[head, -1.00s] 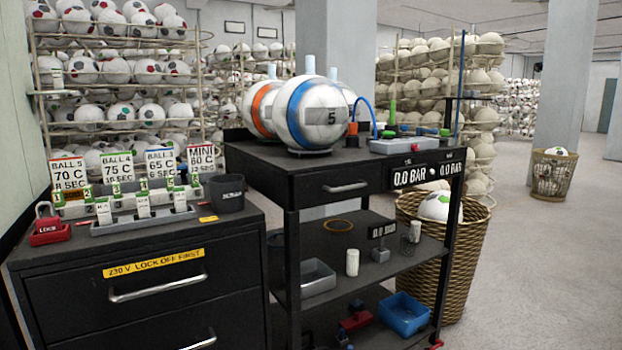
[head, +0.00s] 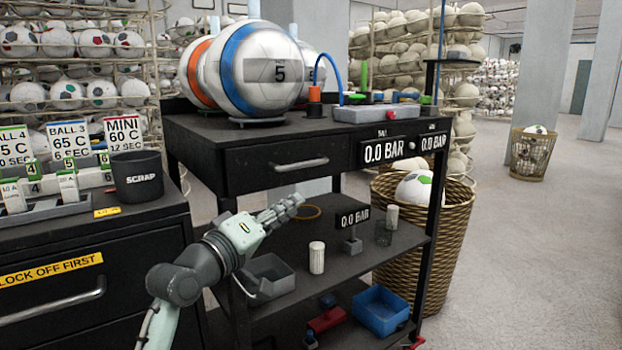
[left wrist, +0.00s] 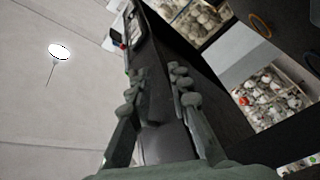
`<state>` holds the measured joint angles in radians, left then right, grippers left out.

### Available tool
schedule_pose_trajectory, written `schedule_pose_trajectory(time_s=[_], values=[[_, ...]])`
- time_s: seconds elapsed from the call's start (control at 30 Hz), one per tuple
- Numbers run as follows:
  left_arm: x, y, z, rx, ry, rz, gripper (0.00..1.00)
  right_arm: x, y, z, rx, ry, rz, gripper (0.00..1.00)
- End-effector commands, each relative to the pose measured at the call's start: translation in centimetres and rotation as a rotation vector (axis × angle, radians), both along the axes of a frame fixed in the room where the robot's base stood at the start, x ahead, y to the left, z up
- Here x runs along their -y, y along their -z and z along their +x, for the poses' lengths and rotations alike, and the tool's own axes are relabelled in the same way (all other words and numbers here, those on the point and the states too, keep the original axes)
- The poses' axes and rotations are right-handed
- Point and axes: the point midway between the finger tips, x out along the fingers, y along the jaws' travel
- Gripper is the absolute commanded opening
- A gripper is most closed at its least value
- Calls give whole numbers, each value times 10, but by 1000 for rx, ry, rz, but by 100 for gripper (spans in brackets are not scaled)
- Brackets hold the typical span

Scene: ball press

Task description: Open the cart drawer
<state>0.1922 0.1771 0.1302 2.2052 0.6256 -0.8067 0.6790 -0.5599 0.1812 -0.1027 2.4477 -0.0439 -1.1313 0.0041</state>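The black cart's drawer (head: 250,176) is shut, flush under the cart top, with a silver bar handle (head: 302,164) across its front. My left gripper (head: 294,203) is in front of the cart, below the drawer handle and apart from it in the picture, pointing right and slightly up. In the left wrist view, its two fingers (left wrist: 157,88) stand apart with nothing held between them. A dark surface lies beyond them; I cannot tell which part of the cart it is. My right gripper is in neither view.
The cart's top holds balls (head: 265,72) and a grey unit (head: 388,112). Its middle shelf holds a grey bin (head: 270,278) and a white cylinder (head: 317,257). A black cabinet (head: 130,255) stands close at left. A wicker basket (head: 450,225) is behind the cart; floor at right is open.

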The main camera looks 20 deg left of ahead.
Motion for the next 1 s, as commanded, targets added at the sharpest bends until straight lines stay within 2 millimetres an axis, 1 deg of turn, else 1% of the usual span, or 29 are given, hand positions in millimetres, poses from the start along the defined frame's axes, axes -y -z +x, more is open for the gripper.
schedule_pose_trajectory(time_s=[0.03,0.1,0.2,0.27,0.5,0.6,0.7,0.8,1.0], values=[[0,-20,-1,45,12,-45,19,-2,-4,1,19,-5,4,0],[0,-41,-3,84,25,-91,19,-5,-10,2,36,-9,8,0],[1,-55,-2,109,35,-122,19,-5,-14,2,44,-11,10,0],[3,-58,3,112,38,-128,19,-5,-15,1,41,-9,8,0],[15,-66,38,110,37,-127,19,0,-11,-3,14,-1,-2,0],[19,-68,52,110,36,-125,19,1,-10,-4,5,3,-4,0],[22,-70,61,109,36,-124,19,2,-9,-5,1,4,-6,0],[24,-71,66,109,37,-123,19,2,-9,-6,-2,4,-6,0],[24,-71,67,108,36,-123,19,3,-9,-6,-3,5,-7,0]])
